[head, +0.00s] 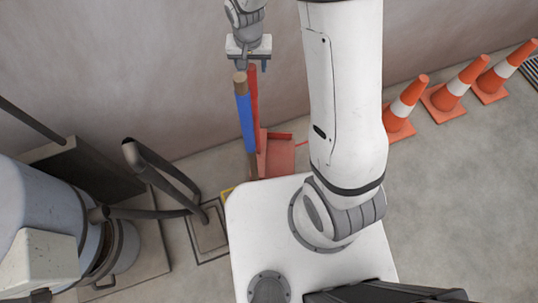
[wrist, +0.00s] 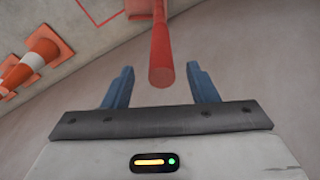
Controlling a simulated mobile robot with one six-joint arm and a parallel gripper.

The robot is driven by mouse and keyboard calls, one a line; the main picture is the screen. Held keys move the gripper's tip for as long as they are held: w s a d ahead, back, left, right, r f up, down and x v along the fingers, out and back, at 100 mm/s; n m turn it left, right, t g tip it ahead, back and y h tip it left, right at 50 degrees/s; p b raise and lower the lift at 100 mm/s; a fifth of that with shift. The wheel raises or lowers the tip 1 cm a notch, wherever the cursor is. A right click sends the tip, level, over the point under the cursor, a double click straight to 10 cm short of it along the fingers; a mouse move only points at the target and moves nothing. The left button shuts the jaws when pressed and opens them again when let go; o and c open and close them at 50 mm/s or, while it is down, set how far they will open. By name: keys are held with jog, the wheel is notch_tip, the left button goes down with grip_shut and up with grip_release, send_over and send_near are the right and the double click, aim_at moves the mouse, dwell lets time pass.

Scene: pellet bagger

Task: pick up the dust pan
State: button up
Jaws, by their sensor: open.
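The dust pan (head: 277,156) is red and stands on the floor by the wall, with a long upright red handle (head: 253,92). My gripper (head: 251,66) is open above the top of this handle. In the wrist view, the round end of the red handle (wrist: 161,72) appears between the two blue fingers of my gripper (wrist: 160,68), with a visible gap on both sides. Part of the pan (wrist: 139,8) shows at the top edge there. A blue pole with a brown end (head: 244,108) stands close to the left of the handle and partly overlaps it.
Several orange and white cones (head: 449,91) stand along the wall at right. Dark bent pipes (head: 165,180) and a grey machine (head: 55,215) fill the left side. The floor at right is open.

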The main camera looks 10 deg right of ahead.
jog(key=f, duration=0.3)
jog(key=shift+w+f, duration=0.1)
jog(key=shift+w, duration=0.1)
jog(key=shift+c, duration=0.2)
grip_shut()
dwell(0.5)
